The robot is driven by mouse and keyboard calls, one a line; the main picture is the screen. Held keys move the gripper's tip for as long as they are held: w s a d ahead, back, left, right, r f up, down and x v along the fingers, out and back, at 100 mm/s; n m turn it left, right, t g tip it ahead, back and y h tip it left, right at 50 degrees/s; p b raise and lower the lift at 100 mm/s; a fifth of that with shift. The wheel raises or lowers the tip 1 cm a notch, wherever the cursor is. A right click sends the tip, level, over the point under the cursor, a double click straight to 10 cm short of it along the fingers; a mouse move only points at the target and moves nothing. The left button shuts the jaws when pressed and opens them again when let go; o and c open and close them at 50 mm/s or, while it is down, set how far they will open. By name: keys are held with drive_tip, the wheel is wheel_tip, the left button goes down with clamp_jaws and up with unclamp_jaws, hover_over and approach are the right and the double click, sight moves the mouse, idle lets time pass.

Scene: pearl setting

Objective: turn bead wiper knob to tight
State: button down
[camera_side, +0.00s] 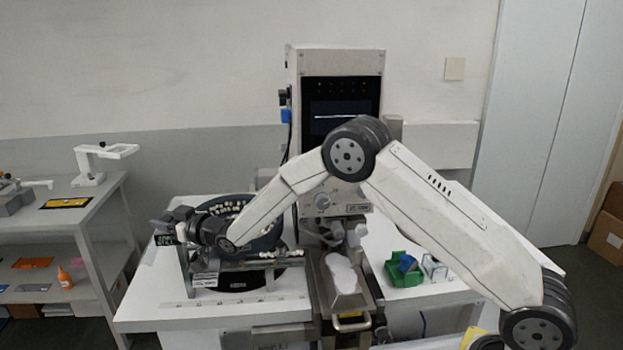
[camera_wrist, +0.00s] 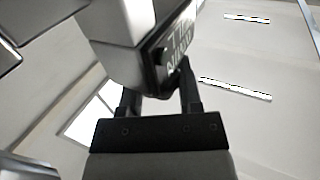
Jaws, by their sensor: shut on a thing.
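My gripper (camera_side: 170,222) is at the left side of the dark round bead bowl (camera_side: 268,243), reaching left past its rim. In the wrist view my gripper (camera_wrist: 160,88) has its two dark fingers pointing up beside and behind a pale block with a dark lettered face (camera_wrist: 178,50). The jaws are shut on a part at that block, and the block hides the fingertips and the held part. I cannot make out the bead wiper knob or its setting in either view. A small dark label plate (camera_side: 165,240) shows just below the gripper.
White beads lie in the bowl. A rail with beads (camera_side: 268,255) runs in front of it. The tall machine (camera_side: 335,62) with a dark screen stands behind my arm. A green bin (camera_side: 397,272) is at right on the white table. A grey side bench (camera_side: 62,217) stands left.

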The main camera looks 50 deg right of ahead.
drive_tip(key=shift+m+t+h, duration=0.4)
drive_tip(key=shift+m+h, duration=1.5)
drive_tip(key=shift+h, duration=1.1)
drive_tip(key=shift+m+g+h, duration=0.6)
drive_tip(key=shift+m+h, duration=1.4)
drive_tip(key=shift+h, duration=1)
drive_tip(key=shift+m+g+h, duration=1)
drive_tip(key=shift+m+h, duration=0.2)
drive_tip(key=shift+h, duration=0.4)
drive_tip(key=shift+m+g+h, duration=1)
drive_tip(key=shift+m+h, duration=0.2)
drive_tip(key=shift+h, duration=0.4)
drive_tip(key=shift+d+m+g+h, duration=0.15)
drive_tip(key=shift+m+g+h, duration=0.95)
drive_tip(key=shift+g, duration=0.3)
drive_tip(key=shift+c, duration=1.4)
unclamp_jaws()
drive_tip(key=shift+s, duration=0.1)
drive_tip(key=v, duration=0.7)
drive_tip(key=shift+s+a, duration=0.15)
drive_tip(key=shift+a, duration=0.25)
